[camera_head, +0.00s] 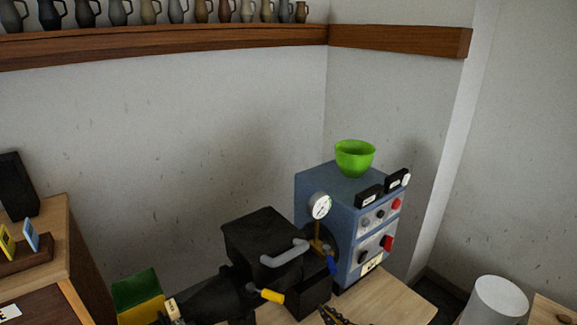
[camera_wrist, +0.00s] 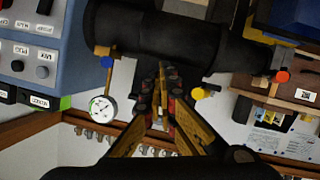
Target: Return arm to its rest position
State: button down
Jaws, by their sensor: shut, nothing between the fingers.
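My gripper (camera_wrist: 164,84) shows in the wrist view, its yellow and black fingers drawn together at the tips with nothing between them. Its tips appear close to a thick black cylinder (camera_wrist: 170,35), but I cannot tell whether they touch. In the head view, a small black and yellow piece at the bottom edge, right of centre, looks like part of my gripper (camera_head: 337,316). The rest of my arm is out of that view.
A wooden shelf (camera_head: 180,40) holds several jugs. A white cylinder (camera_head: 495,300) is at lower right.

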jog(key=s+d+f+m+g+h, duration=0.1)
jog(key=s+d+m+g+h, duration=0.25)
jog(key=d, duration=0.45)
jog(key=s+d+f+m+g+h, duration=0.1)
jog(key=s+d+m+g+h, duration=0.15)
jog(key=s+d+h, duration=0.35)
jog(key=s+a+r+m+g+y, duration=0.2)
jog(key=s+r+m+g, duration=0.1)
jog(key=s+r, duration=0.4)
jog(key=s+a+r+t, duration=0.2)
jog(key=a+r, duration=0.1)
jog(key=r, duration=0.4)
jog(key=shift+a+r+y, duration=0.15)
jog(key=shift+r+y, duration=0.2)
jog(key=shift+y, duration=0.1)
jog(key=c, duration=2.6)
grip_release()
